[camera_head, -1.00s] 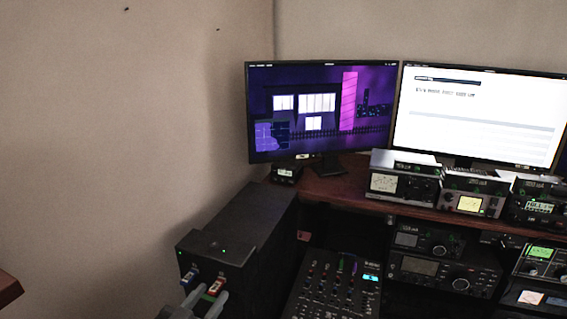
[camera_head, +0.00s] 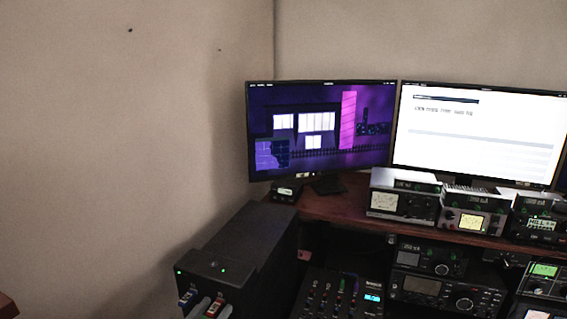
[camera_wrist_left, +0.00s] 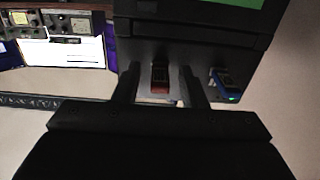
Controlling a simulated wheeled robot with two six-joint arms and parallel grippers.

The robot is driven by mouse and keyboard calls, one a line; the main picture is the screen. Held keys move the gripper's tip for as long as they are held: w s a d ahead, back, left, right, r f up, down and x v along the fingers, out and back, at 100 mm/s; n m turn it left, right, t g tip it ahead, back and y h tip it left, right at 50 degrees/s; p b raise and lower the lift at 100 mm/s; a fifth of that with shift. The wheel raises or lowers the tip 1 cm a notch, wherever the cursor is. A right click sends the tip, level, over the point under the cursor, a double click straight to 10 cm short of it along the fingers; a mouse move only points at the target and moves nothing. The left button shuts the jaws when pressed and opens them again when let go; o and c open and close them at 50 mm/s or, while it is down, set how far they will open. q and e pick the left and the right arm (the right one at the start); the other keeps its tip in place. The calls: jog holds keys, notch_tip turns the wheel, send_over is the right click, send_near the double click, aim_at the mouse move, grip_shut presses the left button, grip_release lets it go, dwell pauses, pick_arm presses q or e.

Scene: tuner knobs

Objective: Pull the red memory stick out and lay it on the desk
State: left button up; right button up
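The red memory stick (camera_wrist_left: 160,78) sticks out of the front of a black tower case. It also shows in the head view (camera_head: 214,307), low at the left. My left gripper (camera_wrist_left: 160,92) is open, with one finger on each side of the red stick. In the left wrist view there are gaps between the stick and both fingers. A blue memory stick (camera_wrist_left: 223,84) sits in the same case, outside the fingers; in the head view it (camera_head: 188,297) is left of the red one. My right gripper is out of view.
The black tower case (camera_head: 245,240) stands at the left of the brown desk (camera_head: 345,205). A strip of desk below the left monitor is bare.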

aim_at(209, 317)
pick_arm(q)
jog(key=shift+c, duration=0.2)
dwell(0.6)
grip_shut()
jog(key=shift+s+f, duration=0.1)
jog(key=shift+s, duration=0.05)
jog(key=shift+b+v, duration=0.4)
jog(key=shift+v, duration=2.5)
